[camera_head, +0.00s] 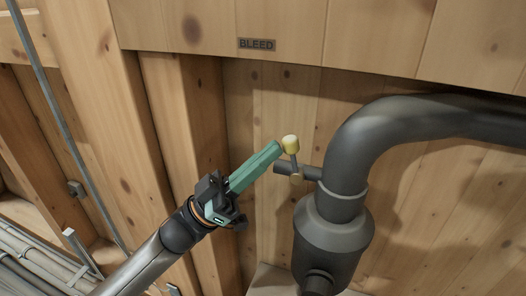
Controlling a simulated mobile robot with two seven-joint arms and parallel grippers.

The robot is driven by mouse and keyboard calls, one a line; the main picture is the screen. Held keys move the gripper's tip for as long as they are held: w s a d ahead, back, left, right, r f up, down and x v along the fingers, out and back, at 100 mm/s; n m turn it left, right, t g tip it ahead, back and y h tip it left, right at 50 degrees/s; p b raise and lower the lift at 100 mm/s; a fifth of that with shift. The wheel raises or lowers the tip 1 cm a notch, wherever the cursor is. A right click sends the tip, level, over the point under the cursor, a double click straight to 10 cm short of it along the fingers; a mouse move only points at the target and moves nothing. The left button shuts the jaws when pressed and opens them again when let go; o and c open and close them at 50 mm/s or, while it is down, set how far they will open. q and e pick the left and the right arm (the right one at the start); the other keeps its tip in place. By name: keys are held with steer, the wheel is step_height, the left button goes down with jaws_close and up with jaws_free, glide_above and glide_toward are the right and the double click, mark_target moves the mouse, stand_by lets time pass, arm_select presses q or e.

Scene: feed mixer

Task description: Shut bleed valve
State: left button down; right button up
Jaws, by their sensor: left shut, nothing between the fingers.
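A small brass-coloured hub (296,179) sits at the lever's foot. A dark label reading BLEED (257,44) is on the wooden beam above. My left gripper (277,148) comes from the lower left with green fingers shut and empty. Its tips are just left of the knob; I cannot tell whether they touch it. My right gripper is not in view.
A thick dark pipe (430,118) bends from the right down into a wider cylinder (333,245) beside the valve. Wooden posts (110,110) and a thin conduit (72,140) stand at the left. Several pipes (40,262) run at the lower left.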

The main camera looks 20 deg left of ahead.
arm_select(q)
steer(key=m+g+p, duration=0.1)
steer(key=p, duration=0.1)
steer(key=d+r+m+g+p, duration=0.1)
steer(key=g+p, duration=0.1)
steer(key=shift+m+y, duration=0.3)
steer(key=shift+y, duration=0.1)
